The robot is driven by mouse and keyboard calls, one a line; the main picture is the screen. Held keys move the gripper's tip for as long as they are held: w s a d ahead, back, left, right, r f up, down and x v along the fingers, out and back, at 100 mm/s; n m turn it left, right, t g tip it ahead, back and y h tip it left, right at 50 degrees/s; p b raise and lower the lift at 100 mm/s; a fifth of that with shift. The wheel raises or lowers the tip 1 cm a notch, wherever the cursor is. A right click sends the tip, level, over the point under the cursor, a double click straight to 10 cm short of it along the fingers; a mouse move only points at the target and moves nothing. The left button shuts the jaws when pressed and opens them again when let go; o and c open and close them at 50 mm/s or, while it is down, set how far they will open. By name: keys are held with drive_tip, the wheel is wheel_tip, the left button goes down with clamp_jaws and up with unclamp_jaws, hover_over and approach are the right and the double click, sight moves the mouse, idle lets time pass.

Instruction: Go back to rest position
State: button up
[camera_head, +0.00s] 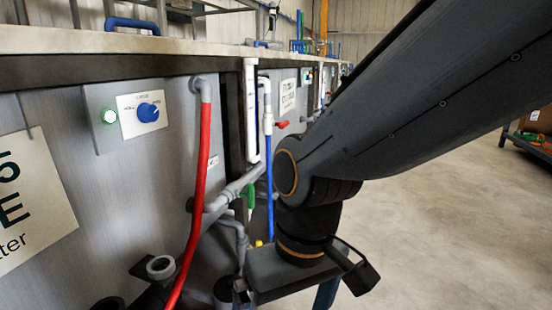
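My dark grey arm comes in from the upper right and bends down at an elbow in the middle of the view. My gripper (298,270) hangs at the lower end of the arm, beside the front of the tanks, near the bottom edge of the picture. Its wide grey body and a black part at its right side show. I cannot make out the fingertips or anything held between them.
A red hose (202,170) and grey pipes (241,184) stick out near my gripper. Open concrete floor (430,225) lies right. A dark shelf (530,145) stands far right.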

drive_tip(key=d+r+m+p, duration=0.2)
drive_tip(key=d+r+p, duration=0.7)
drive_tip(key=r+p, duration=0.3)
drive_tip(key=s+d+r+m+h+p, duration=0.1)
drive_tip(key=d+r+m+p, duration=0.2)
drive_tip(key=d+r+p, duration=0.6)
drive_tip(key=shift+r+m+p, duration=0.3)
drive_tip(key=shift+r+p, duration=1.3)
drive_tip(key=shift+p, duration=3.35)
drive_tip(key=shift+s+d, duration=0.1)
